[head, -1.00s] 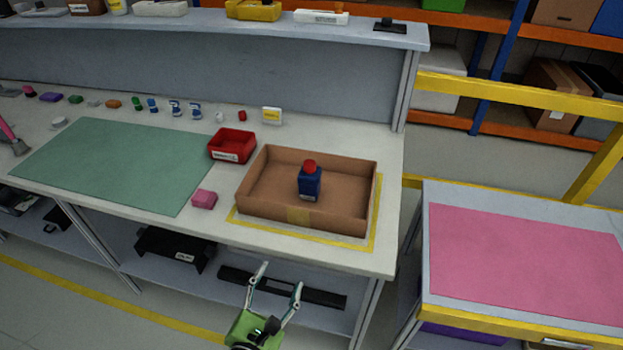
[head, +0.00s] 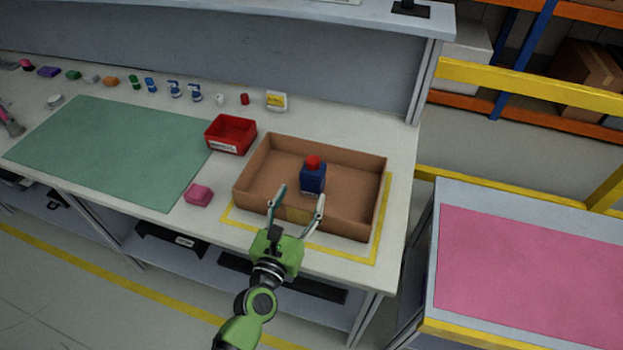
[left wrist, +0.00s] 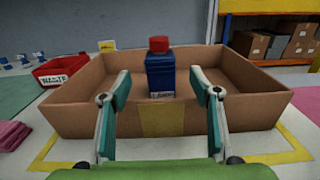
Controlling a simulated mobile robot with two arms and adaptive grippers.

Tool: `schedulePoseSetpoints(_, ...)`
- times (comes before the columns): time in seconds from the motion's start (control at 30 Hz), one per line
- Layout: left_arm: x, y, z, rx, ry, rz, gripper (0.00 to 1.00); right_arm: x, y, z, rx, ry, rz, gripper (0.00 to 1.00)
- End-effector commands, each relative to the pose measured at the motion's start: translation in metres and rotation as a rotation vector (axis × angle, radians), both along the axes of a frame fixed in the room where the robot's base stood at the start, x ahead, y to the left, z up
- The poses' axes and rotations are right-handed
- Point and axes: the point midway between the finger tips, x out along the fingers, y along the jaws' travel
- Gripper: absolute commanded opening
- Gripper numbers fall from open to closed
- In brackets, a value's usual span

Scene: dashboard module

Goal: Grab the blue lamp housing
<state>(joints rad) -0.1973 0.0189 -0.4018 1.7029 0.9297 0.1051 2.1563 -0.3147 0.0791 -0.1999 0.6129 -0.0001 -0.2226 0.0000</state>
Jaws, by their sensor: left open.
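The blue lamp housing (head: 312,181), with a red top, stands upright in an open brown cardboard box (head: 361,165). It also shows in the left wrist view (left wrist: 160,78), centred beyond my fingers. My left gripper (head: 301,196) is open and empty, at the near wall of the box, its fingertips pointing toward the housing. In the left wrist view the fingers (left wrist: 160,82) stand either side of the housing but nearer to the camera, apart from it. The near box wall hides the housing's base in that view. My right gripper is not in view.
The box sits inside a yellow outline (head: 376,243) on the bench. Several small parts line the back. A pink-topped table (head: 530,275) stands at right.

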Motion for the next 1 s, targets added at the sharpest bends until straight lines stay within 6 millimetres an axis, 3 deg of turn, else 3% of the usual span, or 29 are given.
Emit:
schedulePoseSetpoints(0.13, 0.013, -0.004, 0.0, 0.001, 0.0, 0.0, 0.57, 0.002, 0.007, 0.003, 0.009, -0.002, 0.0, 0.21)
schedulePoseSetpoints(0.37, 0.038, -0.013, 0.002, 0.002, -0.002, -0.001, 0.57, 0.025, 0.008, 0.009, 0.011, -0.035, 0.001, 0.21)
schedulePoseSetpoints(0.53, 0.06, -0.02, 0.001, 0.003, -0.001, -0.001, 0.57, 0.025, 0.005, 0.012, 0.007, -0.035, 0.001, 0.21)
schedulePoseSetpoints(0.87, 0.066, -0.022, -0.001, 0.001, 0.001, 0.0, 0.57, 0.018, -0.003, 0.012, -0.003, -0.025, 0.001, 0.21)
schedulePoseSetpoints(1.0, 0.066, -0.022, -0.001, 0.001, 0.001, 0.0, 0.23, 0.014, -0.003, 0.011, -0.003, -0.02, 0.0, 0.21)
